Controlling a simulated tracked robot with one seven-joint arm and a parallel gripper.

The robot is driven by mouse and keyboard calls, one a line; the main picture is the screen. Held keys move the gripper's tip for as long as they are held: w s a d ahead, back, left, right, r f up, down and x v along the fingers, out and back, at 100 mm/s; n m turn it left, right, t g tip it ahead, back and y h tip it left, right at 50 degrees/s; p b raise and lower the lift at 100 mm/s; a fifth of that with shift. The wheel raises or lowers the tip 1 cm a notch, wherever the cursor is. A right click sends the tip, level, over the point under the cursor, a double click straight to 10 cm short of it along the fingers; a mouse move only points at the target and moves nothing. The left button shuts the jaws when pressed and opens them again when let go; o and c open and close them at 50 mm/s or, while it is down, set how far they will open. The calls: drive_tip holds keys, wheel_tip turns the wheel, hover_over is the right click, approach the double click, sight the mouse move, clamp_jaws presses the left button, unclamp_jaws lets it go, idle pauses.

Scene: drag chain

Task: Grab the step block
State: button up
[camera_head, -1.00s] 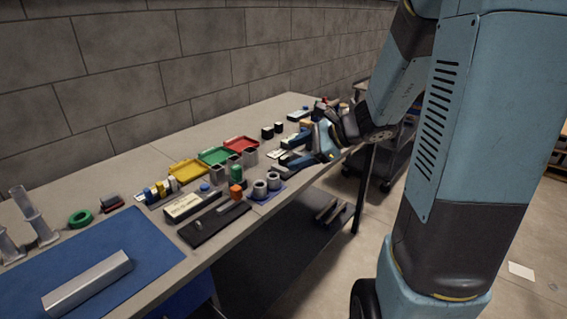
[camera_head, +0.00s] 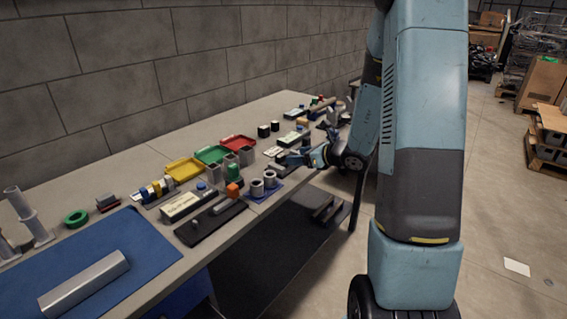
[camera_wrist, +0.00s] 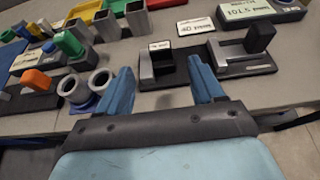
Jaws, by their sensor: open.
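My gripper (camera_wrist: 160,72) is open and empty in the wrist view, its two blue fingers pointing over the bench. A small grey block with a pale top (camera_wrist: 161,48) stands on a dark base between and just beyond the fingertips; it is likely the step block, though I cannot confirm this. To its right, a dark base carries a grey metal piece (camera_wrist: 232,60) with a black upright block (camera_wrist: 260,38). In the head view my gripper (camera_head: 287,158) is over the bench's right part, and its fingers hide some of what lies there.
Two grey rings (camera_wrist: 86,86) on a blue pad and an orange block (camera_wrist: 37,80) stand left of my gripper. Labelled plates (camera_wrist: 196,26) lie beyond. Yellow, green and red trays (camera_head: 238,143) line the back. The bench's front edge is close under my gripper.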

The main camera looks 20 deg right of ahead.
sight(283, 157)
drive_tip(key=shift+x, duration=3.7)
clamp_jaws()
